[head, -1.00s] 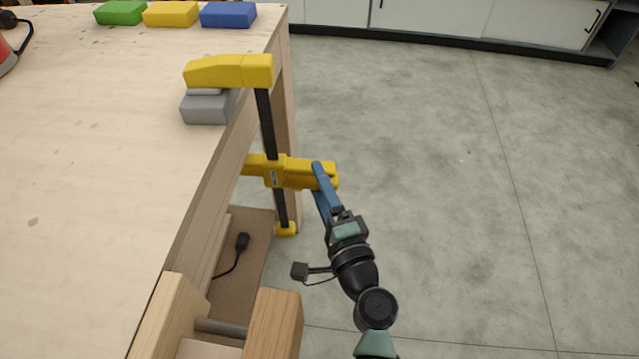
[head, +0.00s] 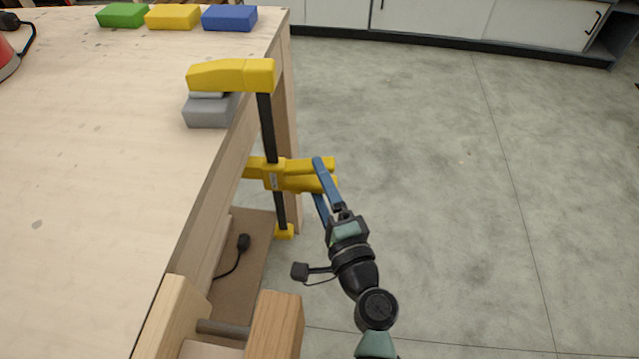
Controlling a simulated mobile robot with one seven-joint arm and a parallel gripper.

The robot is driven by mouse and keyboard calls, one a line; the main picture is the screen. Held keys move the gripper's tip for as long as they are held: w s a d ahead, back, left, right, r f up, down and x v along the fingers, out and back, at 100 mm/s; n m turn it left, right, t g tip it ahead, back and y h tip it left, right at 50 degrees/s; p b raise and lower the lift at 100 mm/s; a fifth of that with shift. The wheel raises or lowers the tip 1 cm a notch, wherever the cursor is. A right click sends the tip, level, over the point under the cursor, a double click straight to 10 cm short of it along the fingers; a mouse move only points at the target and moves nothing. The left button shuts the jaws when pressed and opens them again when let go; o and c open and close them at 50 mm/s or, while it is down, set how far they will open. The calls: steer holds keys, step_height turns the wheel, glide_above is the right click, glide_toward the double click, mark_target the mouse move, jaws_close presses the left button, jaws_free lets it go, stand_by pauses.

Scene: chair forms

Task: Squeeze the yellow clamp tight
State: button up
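The yellow clamp (head: 230,75) hangs at the right edge of the workbench (head: 95,200). Its upper yellow jaw lies over a grey block (head: 208,112) on the bench top. Its black bar runs down past the edge to a small yellow end piece. The yellow grip body (head: 274,174) sits partway down the bar, with two handle levers (head: 310,166) pointing right, a small gap between them. My gripper (head: 317,179) is at the lever ends, its blue fingers apart, one across the upper side and one below the lower lever. Whether they touch the levers, I cannot tell.
Green (head: 122,15), yellow (head: 172,16) and blue (head: 229,18) blocks lie at the bench's far end. A wooden vise (head: 272,325) juts out at the near edge. A black cable (head: 240,250) lies on the lower shelf. The floor to the right is clear.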

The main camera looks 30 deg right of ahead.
steer(key=shift+w, duration=0.1)
stand_by(0.3)
steer(key=shift+w, duration=0.6)
steer(key=shift+f, duration=0.1)
jaws_close()
jaws_free()
steer(key=shift+b, duration=0.4)
